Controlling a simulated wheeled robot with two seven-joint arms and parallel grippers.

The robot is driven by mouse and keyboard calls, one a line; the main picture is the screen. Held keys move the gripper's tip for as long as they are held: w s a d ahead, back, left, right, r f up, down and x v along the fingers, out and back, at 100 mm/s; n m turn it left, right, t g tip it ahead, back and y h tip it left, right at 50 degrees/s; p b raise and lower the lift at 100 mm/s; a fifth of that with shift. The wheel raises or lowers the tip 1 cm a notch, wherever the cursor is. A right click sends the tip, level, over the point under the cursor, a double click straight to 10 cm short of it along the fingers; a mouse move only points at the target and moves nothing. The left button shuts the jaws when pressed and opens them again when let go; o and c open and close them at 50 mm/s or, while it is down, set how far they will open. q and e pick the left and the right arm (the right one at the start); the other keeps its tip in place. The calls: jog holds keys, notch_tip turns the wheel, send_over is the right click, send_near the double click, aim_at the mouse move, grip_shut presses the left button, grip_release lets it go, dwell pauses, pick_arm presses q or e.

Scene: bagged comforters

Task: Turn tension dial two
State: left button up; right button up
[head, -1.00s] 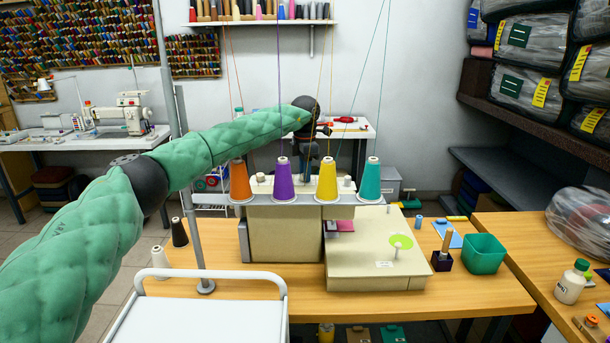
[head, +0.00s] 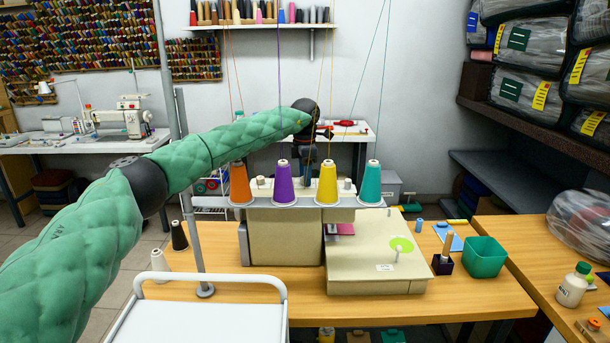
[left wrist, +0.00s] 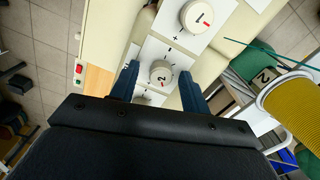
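Tension dial two (left wrist: 160,73) is a round cream knob marked 2 with a small red mark, on a white plate of the sewing machine (head: 285,236). In the left wrist view, my left gripper (left wrist: 159,77) is open, with one dark blue finger on each side of this dial and a visible gap to it on both sides. Dial one (left wrist: 197,17), marked 1 with a red line, sits beyond it. In the head view, my left arm reaches over to the machine's far side, and the dials are hidden there. My right gripper is not in view.
Orange (head: 240,184), purple (head: 284,184), yellow (head: 327,184) and teal (head: 370,184) thread cones stand on the machine's rack, with threads rising from them. A metal pole (head: 190,200) stands left of it. A green bin (head: 485,258) sits at right on the table.

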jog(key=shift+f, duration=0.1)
pick_arm(q)
jog(key=shift+r, duration=0.65)
notch_tip(320, 180, up, 6)
jog(key=shift+f+b, duration=0.1)
jog(key=shift+b, duration=0.7)
jog(key=shift+r, duration=0.3)
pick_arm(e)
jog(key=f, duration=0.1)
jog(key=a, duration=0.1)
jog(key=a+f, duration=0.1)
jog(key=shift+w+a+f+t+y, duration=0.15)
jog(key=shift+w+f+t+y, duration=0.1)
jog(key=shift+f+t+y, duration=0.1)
